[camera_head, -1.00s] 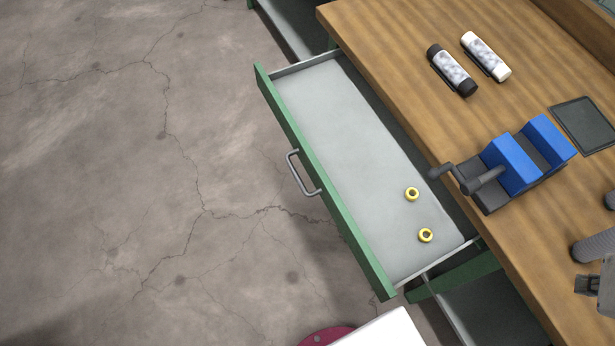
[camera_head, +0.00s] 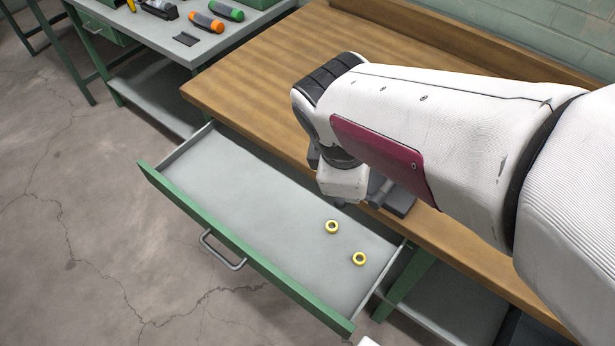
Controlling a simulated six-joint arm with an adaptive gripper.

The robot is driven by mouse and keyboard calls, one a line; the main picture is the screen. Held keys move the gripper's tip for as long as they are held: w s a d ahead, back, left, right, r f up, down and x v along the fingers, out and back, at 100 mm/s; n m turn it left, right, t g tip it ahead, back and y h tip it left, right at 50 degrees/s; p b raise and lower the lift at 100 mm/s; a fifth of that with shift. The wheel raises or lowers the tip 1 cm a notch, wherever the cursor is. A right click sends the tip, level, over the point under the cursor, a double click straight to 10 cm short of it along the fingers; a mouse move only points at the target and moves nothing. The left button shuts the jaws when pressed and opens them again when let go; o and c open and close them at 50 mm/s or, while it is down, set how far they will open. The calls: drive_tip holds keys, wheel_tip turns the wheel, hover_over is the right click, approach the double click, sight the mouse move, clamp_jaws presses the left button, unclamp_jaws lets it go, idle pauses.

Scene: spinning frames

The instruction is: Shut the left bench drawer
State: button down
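The left bench drawer (camera_head: 240,190) is pulled far out from the wooden bench. It has a grey tray, a green front panel (camera_head: 185,201) and a metal bar handle (camera_head: 222,252) on its outer face. Two yellow rings (camera_head: 332,227) (camera_head: 359,258) lie on its floor near the right end. My white arm reaches in from the right over the bench, its wrist above the drawer's inner edge. The fingers of my gripper are hidden behind or below the wrist, so their state does not show. Nothing of mine touches the handle.
The wooden bench top (camera_head: 262,70) is clear at its left. A grey vise part (camera_head: 397,202) shows below my arm. A second grey bench (camera_head: 150,40) at upper left carries an orange bottle (camera_head: 206,22) and a green bottle (camera_head: 225,11). The floor before the drawer is free.

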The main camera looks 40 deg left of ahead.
drive_tip(key=s+a+f+n, duration=0.6)
drive_tip(key=s+a, duration=0.3)
drive_tip(key=s, duration=0.1)
drive_tip(key=s+a+f+n+t, duration=0.1)
drive_tip(key=s+a+f+n, duration=0.6)
drive_tip(key=s+a, duration=0.2)
drive_tip(key=shift+s+a+f, duration=0.15)
drive_tip(key=shift+s+f, duration=0.05)
drive_tip(key=shift+s, duration=0.6)
drive_tip(key=shift+w+f, duration=0.1)
drive_tip(key=x, duration=0.9)
drive_tip(key=shift+w+f, duration=0.2)
drive_tip(key=shift+f, duration=0.15)
hover_over(294, 199)
drive_tip(key=shift+r, duration=0.2)
